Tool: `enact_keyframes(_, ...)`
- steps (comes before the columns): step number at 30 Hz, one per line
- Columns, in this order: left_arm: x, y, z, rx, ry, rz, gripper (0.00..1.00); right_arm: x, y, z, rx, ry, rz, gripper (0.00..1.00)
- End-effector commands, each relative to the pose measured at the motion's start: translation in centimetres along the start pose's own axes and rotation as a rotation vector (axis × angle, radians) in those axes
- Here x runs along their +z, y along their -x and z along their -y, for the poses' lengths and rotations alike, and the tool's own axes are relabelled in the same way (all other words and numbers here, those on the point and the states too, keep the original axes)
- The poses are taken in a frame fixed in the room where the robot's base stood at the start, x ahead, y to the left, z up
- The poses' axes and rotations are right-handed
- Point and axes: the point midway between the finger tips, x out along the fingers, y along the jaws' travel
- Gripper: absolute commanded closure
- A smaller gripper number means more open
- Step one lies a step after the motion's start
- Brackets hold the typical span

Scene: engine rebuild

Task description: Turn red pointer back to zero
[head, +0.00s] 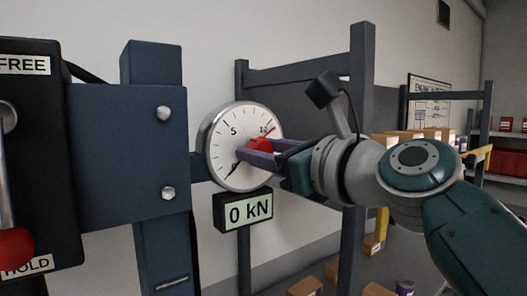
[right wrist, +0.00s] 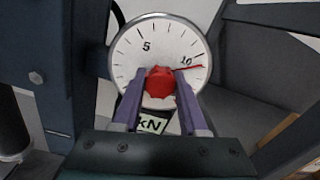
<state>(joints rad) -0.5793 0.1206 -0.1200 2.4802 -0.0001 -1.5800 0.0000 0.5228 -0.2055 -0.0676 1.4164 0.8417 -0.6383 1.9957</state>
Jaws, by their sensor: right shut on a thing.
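The round white gauge (head: 218,139) stands in the middle of the head view, with marks for 5 and 10. It also shows in the right wrist view (right wrist: 132,58). Its red knob (right wrist: 158,84) sits at the dial's centre. The thin red pointer (right wrist: 193,67) points to the right, just past the 10 mark. In the head view a black needle (head: 233,168) points to the lower left, near the low end. My right gripper (head: 244,148) is shut on the red knob, with a purple finger on each side. My left gripper is not in view.
A display (head: 248,212) below the gauge reads 0 kN. A dark blue steel frame (head: 130,150) stands left of the gauge. A black panel (head: 45,150) with FREE and HOLD labels and a red-tipped lever (head: 14,246) is at far left. Shelves with boxes stand behind right.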

Motion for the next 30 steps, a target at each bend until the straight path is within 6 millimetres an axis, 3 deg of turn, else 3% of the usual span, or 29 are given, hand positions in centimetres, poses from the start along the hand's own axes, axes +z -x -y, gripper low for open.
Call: enact_keyframes(30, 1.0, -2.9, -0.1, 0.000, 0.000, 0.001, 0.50, -0.1, 0.0, -0.1, -0.002, 0.971, 0.002, 1.00)
